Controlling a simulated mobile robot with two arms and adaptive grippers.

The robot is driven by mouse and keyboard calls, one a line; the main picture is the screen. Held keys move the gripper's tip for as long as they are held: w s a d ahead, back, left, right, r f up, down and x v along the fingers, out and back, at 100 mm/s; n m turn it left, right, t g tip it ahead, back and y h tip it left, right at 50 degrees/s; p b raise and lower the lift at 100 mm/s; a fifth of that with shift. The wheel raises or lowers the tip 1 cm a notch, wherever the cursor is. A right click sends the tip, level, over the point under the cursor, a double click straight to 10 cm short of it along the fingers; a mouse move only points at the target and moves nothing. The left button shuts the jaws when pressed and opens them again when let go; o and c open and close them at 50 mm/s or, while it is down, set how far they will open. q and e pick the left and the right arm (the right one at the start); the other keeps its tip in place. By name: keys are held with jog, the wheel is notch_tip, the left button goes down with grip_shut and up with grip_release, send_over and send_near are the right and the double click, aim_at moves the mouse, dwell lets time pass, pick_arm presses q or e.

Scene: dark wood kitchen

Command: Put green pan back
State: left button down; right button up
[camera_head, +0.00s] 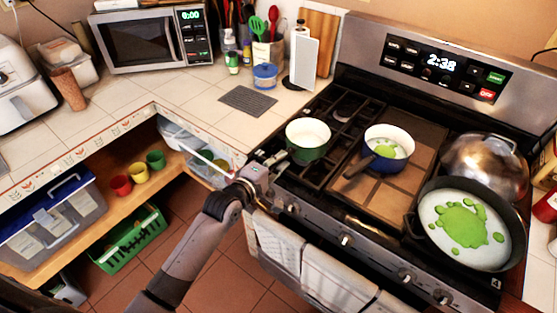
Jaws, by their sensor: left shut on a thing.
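The green pan (307,152), green outside and cream inside, is upright and empty at the left front of the stove (337,112). My left arm comes up from the bottom. My left gripper (272,161) is at the pan's near left side, shut on its handle, which the fingers mostly hide. I cannot tell whether the pan rests on the grate or is slightly above it. My right gripper is not in view.
A blue pot (372,163) with green content stands right of the green pan. A large dark pan (420,222) with green splotches and a metal dome (480,160) are farther right. A blue lidded pot (265,82) and grey mat (248,101) are on the counter.

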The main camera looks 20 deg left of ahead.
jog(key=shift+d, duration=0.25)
pick_arm(q)
jog(key=shift+f, duration=0.25)
jog(key=c, duration=1.6)
grip_release()
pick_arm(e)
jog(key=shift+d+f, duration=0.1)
